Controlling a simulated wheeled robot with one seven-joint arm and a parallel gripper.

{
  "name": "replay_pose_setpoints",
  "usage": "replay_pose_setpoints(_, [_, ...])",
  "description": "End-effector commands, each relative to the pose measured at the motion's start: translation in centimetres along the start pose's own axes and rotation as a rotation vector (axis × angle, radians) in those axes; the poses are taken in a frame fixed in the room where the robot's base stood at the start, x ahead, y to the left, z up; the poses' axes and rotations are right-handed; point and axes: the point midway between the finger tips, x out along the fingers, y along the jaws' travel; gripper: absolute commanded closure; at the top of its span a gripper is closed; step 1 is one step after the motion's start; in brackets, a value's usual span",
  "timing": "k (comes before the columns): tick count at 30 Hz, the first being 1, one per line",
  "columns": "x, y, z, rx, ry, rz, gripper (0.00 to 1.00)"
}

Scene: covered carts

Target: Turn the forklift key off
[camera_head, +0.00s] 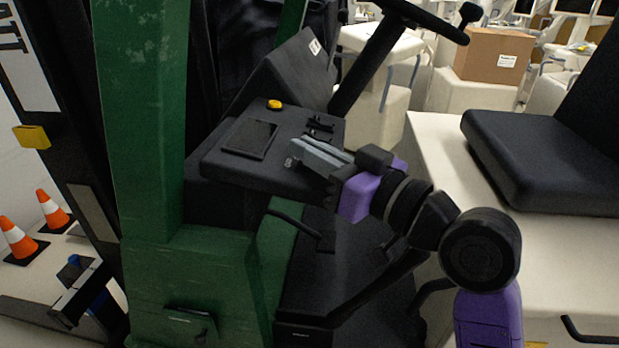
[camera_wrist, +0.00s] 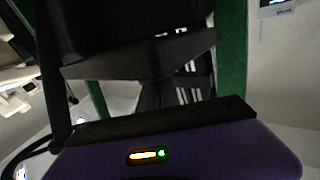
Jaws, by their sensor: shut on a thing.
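The forklift's dark dash panel (camera_head: 215,160) stands beside the green post, with its near edge facing my arm. The ignition key (camera_head: 291,161) is a small pale shape at that edge, partly hidden by my fingers. My gripper (camera_head: 300,154), with grey fingers and a purple body, reaches in from the right and is shut on the key. The key's turn angle is too small to read. In the wrist view, my purple gripper body fills the bottom and hides the fingertips and key.
A yellow button (camera_head: 274,104) and small black levers (camera_head: 320,124) sit on the panel close to my fingers. The steering wheel (camera_head: 425,20) is above, and the black seat (camera_head: 540,150) is at right. The green post (camera_head: 145,120) rises at left.

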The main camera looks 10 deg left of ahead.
Motion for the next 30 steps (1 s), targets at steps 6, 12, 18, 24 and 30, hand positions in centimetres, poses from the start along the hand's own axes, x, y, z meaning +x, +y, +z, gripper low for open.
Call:
replay_pose_setpoints(6, [-0.05,0.31,0.75,-0.024,0.003,-0.173,1.00])
replay_pose_setpoints(12, [0.01,0.20,0.55,-0.038,0.003,-0.330,1.00])
replay_pose_setpoints(18, [0.06,0.09,0.31,-0.051,0.002,-0.471,1.00])
replay_pose_setpoints(24, [0.04,0.03,0.09,-0.061,0.002,-0.569,1.00])
replay_pose_setpoints(30, [0.04,-0.01,-0.03,-0.066,0.002,-0.619,1.00])
